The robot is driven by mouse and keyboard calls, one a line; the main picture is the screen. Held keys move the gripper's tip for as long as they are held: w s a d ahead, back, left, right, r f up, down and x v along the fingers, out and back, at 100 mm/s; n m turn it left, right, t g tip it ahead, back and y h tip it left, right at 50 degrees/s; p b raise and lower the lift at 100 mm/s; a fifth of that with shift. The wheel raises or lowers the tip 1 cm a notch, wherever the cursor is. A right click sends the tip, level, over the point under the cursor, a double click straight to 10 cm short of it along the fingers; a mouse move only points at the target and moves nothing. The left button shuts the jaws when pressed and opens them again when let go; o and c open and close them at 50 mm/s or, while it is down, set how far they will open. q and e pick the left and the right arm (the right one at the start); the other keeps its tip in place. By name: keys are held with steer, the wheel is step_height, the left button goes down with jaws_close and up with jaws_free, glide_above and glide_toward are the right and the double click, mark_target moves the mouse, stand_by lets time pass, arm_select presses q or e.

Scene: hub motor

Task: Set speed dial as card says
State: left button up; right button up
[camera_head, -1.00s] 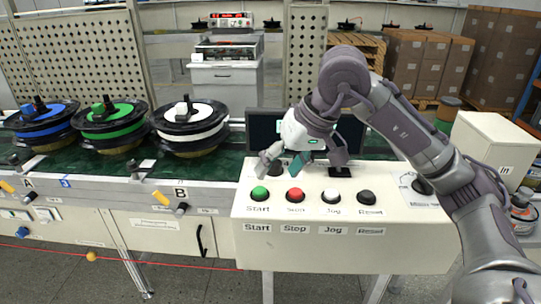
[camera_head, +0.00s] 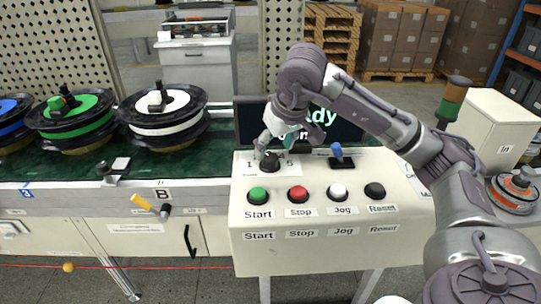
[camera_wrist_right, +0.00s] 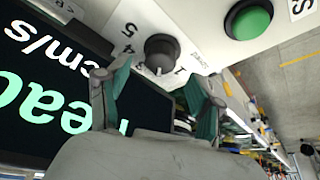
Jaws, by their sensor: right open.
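The speed dial (camera_head: 270,162) is a dark round knob on the back left of the cream control panel (camera_head: 235,225). In the right wrist view the dial (camera_wrist_right: 162,48) shows a light mark on its lower edge, with printed numbers, including 1, 4 and 5, around it. My right gripper (camera_head: 280,146) is open just above and behind the dial. In the wrist view its two green-padded fingers (camera_wrist_right: 158,84) are apart, with nothing between them. I cannot make out a card with a speed on it. My left gripper is not in view.
Green Start (camera_head: 258,194), red Stop (camera_head: 297,194), white Jog (camera_head: 338,191) and black Reset (camera_head: 375,190) buttons line the panel front. A blue-tipped lever (camera_head: 337,150) stands right of the dial. The screen (camera_head: 345,126) behind reads Ready. Hub motors (camera_head: 163,120) stand on the left.

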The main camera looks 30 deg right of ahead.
mark_target(271, 157)
steer(key=x, duration=0.3)
steer(key=shift+f, duration=0.2)
steer(key=shift+w+f, duration=0.15)
steer(key=shift+f, duration=0.05)
steer(key=shift+c, duration=0.4)
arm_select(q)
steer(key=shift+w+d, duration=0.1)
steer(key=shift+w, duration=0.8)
arm_select(e)
steer(key=c, duration=1.1)
